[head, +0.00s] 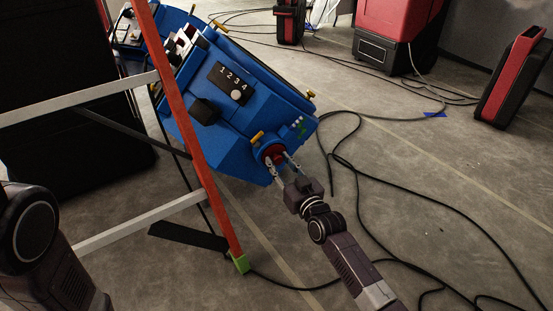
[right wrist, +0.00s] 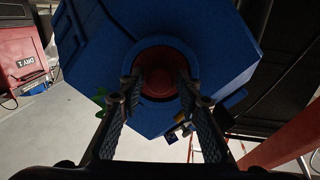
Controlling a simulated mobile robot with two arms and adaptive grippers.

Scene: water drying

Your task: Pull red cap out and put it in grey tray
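The red cap (head: 273,154) sits in a round blue socket on the lower front of a blue machine (head: 235,120). In the right wrist view the cap (right wrist: 158,84) is in the middle, partly covered by the fingers. My right gripper (head: 282,167) is at the socket with its fingers apart, one on each side of the cap. In the right wrist view the fingertips (right wrist: 161,88) overlap the cap's edges; I cannot tell whether they touch it. Part of my left arm shows at the lower left, but its gripper is out of view. I cannot make out a grey tray.
An orange and grey ladder-like frame (head: 186,130) stands left of my right arm. Black cables (head: 385,205) lie across the floor at right. Red and black cases (head: 515,75) stand at the back. Open floor (head: 450,190) lies to the right.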

